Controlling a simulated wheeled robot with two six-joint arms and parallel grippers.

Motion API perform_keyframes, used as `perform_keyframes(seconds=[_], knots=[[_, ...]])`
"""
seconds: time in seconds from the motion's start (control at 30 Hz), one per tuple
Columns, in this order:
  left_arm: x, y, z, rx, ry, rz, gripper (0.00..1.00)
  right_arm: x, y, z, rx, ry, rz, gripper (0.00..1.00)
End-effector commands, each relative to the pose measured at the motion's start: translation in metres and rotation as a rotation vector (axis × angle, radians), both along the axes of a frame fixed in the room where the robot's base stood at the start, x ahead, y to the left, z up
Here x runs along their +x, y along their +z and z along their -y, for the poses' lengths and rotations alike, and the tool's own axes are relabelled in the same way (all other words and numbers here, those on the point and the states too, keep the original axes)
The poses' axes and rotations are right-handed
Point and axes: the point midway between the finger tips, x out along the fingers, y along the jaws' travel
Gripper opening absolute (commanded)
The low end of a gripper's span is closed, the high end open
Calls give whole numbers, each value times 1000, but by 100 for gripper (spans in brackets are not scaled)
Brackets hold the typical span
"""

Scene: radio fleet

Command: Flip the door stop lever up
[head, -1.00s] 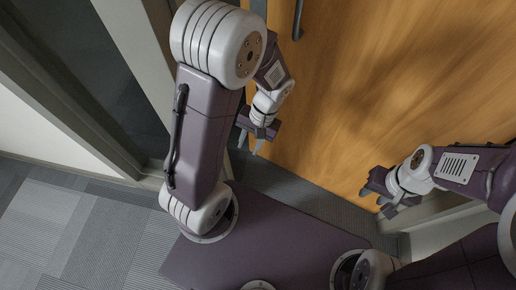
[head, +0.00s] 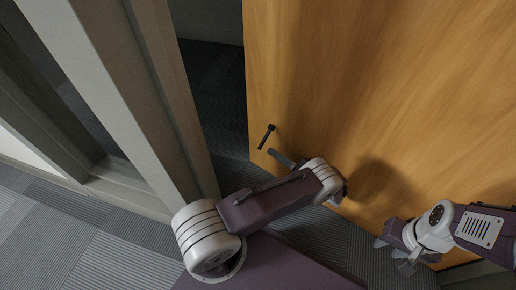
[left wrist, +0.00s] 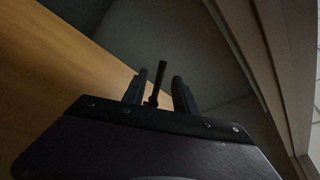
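The door stop lever (head: 266,137) is a short black bar on the lower part of the wooden door (head: 400,80), near its left edge. In the head view it slants, with its lower end to the left. My left gripper (head: 282,159) is low by the door, just below and right of the lever; its wrist hides part of it. In the left wrist view a dark upright bar, apparently the lever (left wrist: 158,80), shows between the two spread fingers; contact cannot be told. My right gripper (head: 392,254) is open and empty near the door's bottom, at right.
The door stands ajar, with a dark gap between its edge and the grey door frame (head: 165,110) on the left. Grey striped carpet (head: 110,262) lies clear at the lower left.

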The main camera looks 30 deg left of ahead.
Motion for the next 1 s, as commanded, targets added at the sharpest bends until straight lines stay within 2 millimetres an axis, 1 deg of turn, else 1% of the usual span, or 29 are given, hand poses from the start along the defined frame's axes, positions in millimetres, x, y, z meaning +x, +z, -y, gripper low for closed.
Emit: perform_keyframes(seconds=[0.1, 0.17, 0.27, 0.4, 0.5, 0.6, 0.73, 0.93, 0.97, 1.0], knots=[[0, 1, 0, 5, -4, 5, 34, 0, 1, 0, 0, 0, 1, 36], [0, 2, -4, 4, -1, 5, 34, 0, -1, 0, 0, 0, 1, 36], [1, 4, -20, 4, 1, 2, 34, 0, -6, 0, 0, 0, 1, 36], [2, 7, -50, 2, 3, 2, 34, 0, -20, 0, 0, 0, 0, 36], [2, 11, -68, 2, 2, 2, 34, 0, -28, 0, 0, 0, 0, 36], [3, 15, -81, 2, 2, 2, 34, 0, -34, 0, 0, 0, 0, 36], [4, 19, -88, 3, -1, 1, 34, 0, -35, 0, 0, 0, 0, 36], [4, 20, -89, 2, -1, 1, 34, 0, -34, 0, 0, 0, 0, 36], [4, 20, -89, 2, -1, 1, 32, 0, -34, 0, 0, 0, 0, 36], [4, 20, -89, 2, -1, 1, 20, 0, -34, 0, 0, 0, 0, 36]])
